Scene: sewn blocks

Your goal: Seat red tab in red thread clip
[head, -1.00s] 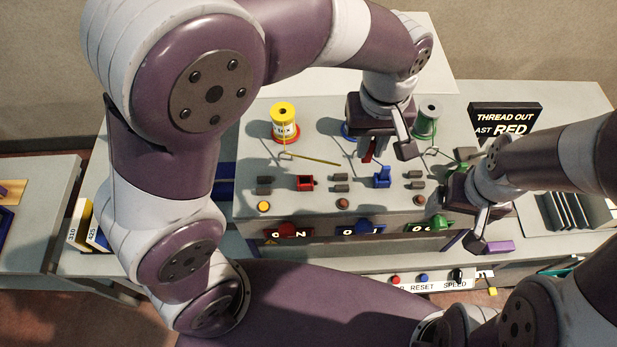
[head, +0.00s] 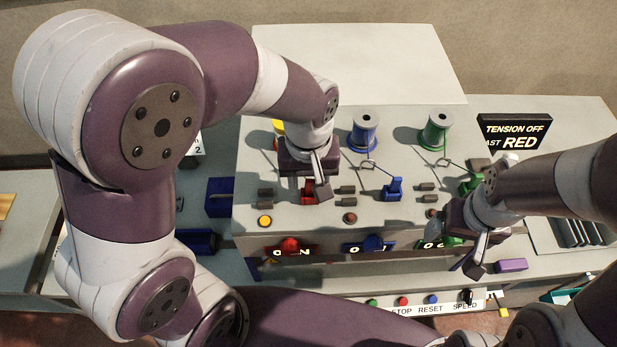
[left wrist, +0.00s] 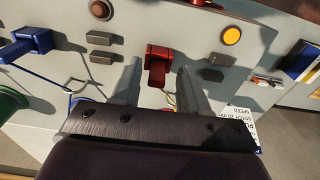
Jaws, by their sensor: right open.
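The red thread clip (head: 308,198) is on the front of the grey block, partly hidden under my left gripper (head: 318,190). In the left wrist view a red tab (left wrist: 157,65) stands at the clip, between the two fingers of my left gripper (left wrist: 157,80). Whether the tab is fully down in the clip cannot be told. A thin thread shows below it. My right gripper (head: 482,240) is open and empty, near the green knob at the block's right front.
A blue tab (head: 393,187) stands in its clip, with blue (head: 364,132) and green (head: 436,133) spools behind. A purple block (head: 511,265) lies at right.

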